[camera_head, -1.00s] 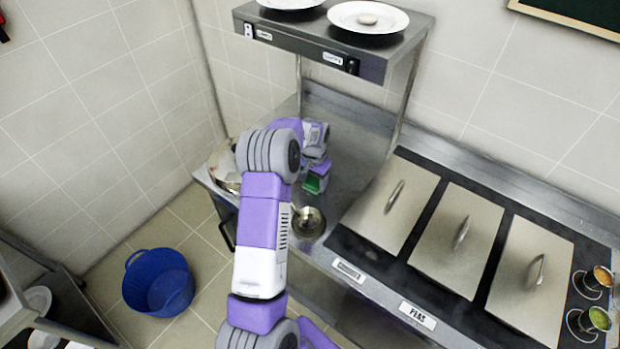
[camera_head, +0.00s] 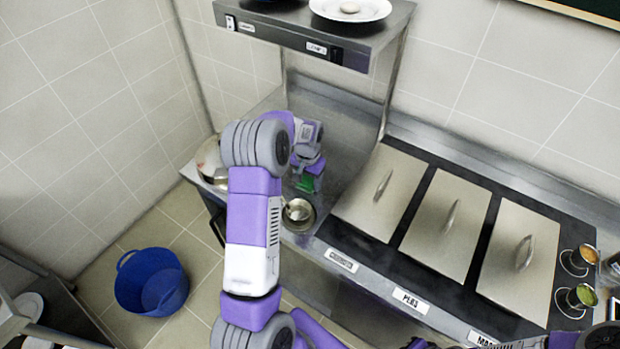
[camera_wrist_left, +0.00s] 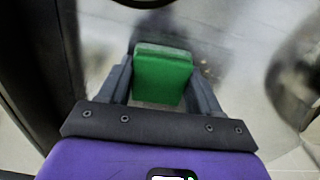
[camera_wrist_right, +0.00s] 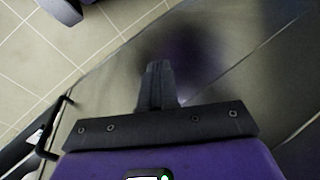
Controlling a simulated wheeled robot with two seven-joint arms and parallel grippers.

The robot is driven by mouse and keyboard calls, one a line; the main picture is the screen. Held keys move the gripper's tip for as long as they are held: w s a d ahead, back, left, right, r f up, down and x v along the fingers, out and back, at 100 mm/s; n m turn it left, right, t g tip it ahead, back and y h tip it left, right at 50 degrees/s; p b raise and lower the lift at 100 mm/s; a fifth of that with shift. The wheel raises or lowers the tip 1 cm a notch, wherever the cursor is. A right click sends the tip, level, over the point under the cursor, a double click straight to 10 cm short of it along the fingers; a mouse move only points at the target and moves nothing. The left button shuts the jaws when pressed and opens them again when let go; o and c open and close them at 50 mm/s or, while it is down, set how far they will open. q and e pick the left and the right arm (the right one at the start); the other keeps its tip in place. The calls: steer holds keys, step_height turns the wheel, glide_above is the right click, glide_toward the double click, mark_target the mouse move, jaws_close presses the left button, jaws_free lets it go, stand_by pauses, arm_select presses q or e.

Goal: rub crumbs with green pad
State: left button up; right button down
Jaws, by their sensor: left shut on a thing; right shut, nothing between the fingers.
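The green pad (camera_wrist_left: 163,75) is gripped between the two fingers of my left gripper (camera_wrist_left: 160,88), over the steel counter. In the head view the green pad (camera_head: 309,183) shows small below my left gripper (camera_head: 310,170), near the back left of the counter. A few small brownish crumbs (camera_wrist_left: 207,70) lie on the steel just right of the pad in the left wrist view. I cannot tell whether the pad touches the steel. My right gripper (camera_wrist_right: 159,85) is shut and empty in the right wrist view, in front of the counter's steel side.
A small steel pot (camera_head: 298,211) stands on the counter in front of the pad. Pans (camera_head: 211,160) sit at its left end. Lidded wells (camera_head: 445,222) fill the right. A shelf with plates (camera_head: 349,8) hangs above. A blue basket (camera_head: 151,281) is on the floor.

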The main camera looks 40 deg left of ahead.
mark_target(290, 176)
arm_select(q)
steer(key=shift+s+a+r, duration=0.1)
steer(key=shift+s+a, duration=0.05)
steer(key=shift+a, duration=1.55)
steer(key=shift+s+a, duration=0.2)
steer(key=shift+a, duration=1.55)
steer(key=shift+s+a+p, duration=0.2)
steer(key=shift+a+p, duration=0.25)
steer(key=shift+a, duration=1.4)
steer(key=shift+s+a+f, duration=0.1)
steer(key=shift+a, duration=0.8)
steer(key=shift+s+a+f, duration=0.1)
steer(key=shift+a, duration=0.75)
steer(key=shift+r, duration=0.1)
steer(key=shift+a+r+p, duration=0.1)
steer(key=shift+r+p, duration=0.45)
steer(key=shift+r, duration=0.05)
steer(key=shift+r+p, duration=1.5)
steer(key=shift+r, duration=0.85)
